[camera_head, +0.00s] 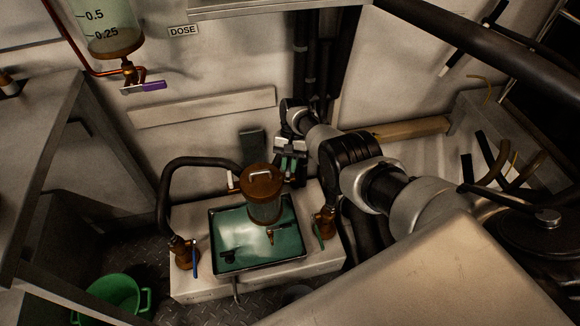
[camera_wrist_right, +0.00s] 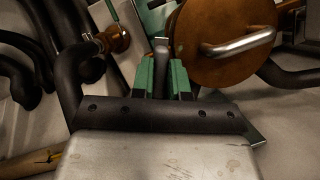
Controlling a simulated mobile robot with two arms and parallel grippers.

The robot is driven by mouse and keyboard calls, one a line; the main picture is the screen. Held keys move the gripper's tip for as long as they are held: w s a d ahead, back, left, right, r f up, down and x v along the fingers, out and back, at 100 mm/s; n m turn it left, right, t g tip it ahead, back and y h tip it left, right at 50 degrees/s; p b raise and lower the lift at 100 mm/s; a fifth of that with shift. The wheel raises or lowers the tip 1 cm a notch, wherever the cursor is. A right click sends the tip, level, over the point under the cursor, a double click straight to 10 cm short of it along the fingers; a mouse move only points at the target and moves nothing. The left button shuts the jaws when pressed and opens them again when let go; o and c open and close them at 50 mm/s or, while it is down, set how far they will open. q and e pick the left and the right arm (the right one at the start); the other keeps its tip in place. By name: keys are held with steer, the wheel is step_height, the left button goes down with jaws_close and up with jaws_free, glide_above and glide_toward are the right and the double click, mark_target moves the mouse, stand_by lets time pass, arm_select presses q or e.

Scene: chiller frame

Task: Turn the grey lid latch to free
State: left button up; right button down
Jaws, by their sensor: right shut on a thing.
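The brown round lid (camera_head: 262,180) with a metal handle sits on a cylindrical housing above a green-topped tray (camera_head: 225,262). The lid also shows at the upper right of the right wrist view (camera_wrist_right: 222,62). My right gripper (camera_head: 289,164) is beside the lid, on its right in the head view. In the right wrist view its green fingers (camera_wrist_right: 162,80) are shut on the grey lid latch (camera_wrist_right: 161,52), a narrow upright bar beside the lid's edge. The latch's lower part is hidden between the fingers. My left gripper is not in view.
Brown valves with a blue lever (camera_head: 195,262) and a green lever (camera_head: 321,232) flank the tray. A black hose (camera_head: 172,180) arches at the left. A green bucket (camera_head: 118,292) stands on the floor. A dosing vessel (camera_head: 106,28) hangs at upper left.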

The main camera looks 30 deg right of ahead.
steer(key=n+h, duration=0.1)
steer(key=n, duration=0.1)
steer(key=shift+n+b, duration=0.3)
steer(key=shift+b, duration=0.1)
steer(key=shift+n+g+h, duration=0.4)
steer(key=shift+n, duration=0.7)
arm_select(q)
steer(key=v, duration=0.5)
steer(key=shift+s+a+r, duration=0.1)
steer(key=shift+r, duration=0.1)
arm_select(e)
steer(key=shift+w+n, duration=0.1)
steer(key=shift+n, duration=0.3)
steer(key=c, duration=1.1)
jaws_free()
steer(key=shift+r, duration=0.1)
arm_select(q)
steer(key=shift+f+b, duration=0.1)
steer(key=shift+b, duration=0.35)
arm_select(e)
steer(key=v, duration=1)
steer(key=shift+w+a+r, duration=0.1)
steer(key=shift+w+r, duration=0.1)
steer(key=shift+r, duration=0.05)
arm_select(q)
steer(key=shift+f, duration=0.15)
